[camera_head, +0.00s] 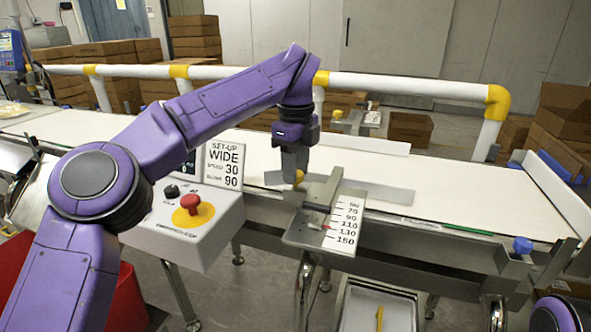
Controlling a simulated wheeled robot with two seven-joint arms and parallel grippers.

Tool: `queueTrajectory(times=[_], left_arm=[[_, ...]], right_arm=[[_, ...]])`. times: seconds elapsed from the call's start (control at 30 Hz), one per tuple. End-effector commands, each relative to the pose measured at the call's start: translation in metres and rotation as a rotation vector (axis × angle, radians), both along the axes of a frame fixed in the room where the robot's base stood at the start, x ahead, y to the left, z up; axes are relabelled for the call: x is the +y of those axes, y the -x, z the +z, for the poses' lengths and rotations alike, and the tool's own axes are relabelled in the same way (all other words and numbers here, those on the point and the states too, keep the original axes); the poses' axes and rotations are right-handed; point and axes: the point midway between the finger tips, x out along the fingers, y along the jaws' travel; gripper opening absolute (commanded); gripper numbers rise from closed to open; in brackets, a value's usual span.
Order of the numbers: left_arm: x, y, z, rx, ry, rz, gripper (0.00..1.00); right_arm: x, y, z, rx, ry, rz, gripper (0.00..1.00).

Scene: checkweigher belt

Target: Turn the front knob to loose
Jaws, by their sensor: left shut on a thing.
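The knob's turn position cannot be read. The scale plate (342,226) shows printed numbers from about 70 to 150. My right gripper is not in view; only a purple part of my right arm shows at the bottom right corner.
A control box (212,232) with a red emergency button (194,204) stands left of the knob. A set-up sign (224,165) reads WIDE, 30, 90. A white pipe rail (410,86) runs behind the belt (440,180). A blue knob (522,245) is at the right.

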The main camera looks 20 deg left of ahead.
Motion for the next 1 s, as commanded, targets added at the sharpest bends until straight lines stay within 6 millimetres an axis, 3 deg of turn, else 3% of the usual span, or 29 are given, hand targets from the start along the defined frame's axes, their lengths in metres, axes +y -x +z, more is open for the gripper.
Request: queueTrajectory(times=[0.47,0.5,0.57,0.87,1.0], left_arm=[[0.001,-0.001,0.003,-0.007,0.001,0.014,0.05],[0.001,-0.001,0.003,-0.007,0.001,0.014,0.45],[0.001,-0.001,0.003,-0.006,0.001,0.014,0.61],[0.0,0.0,0.004,-0.003,0.0,0.013,0.61],[0.0,0.0,0.028,-0.005,0.0,0.012,0.61]], right_arm=[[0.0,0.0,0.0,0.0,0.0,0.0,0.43],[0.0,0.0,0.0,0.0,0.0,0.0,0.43],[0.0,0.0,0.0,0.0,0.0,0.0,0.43],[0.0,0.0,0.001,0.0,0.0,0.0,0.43],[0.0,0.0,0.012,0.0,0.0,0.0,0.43]])
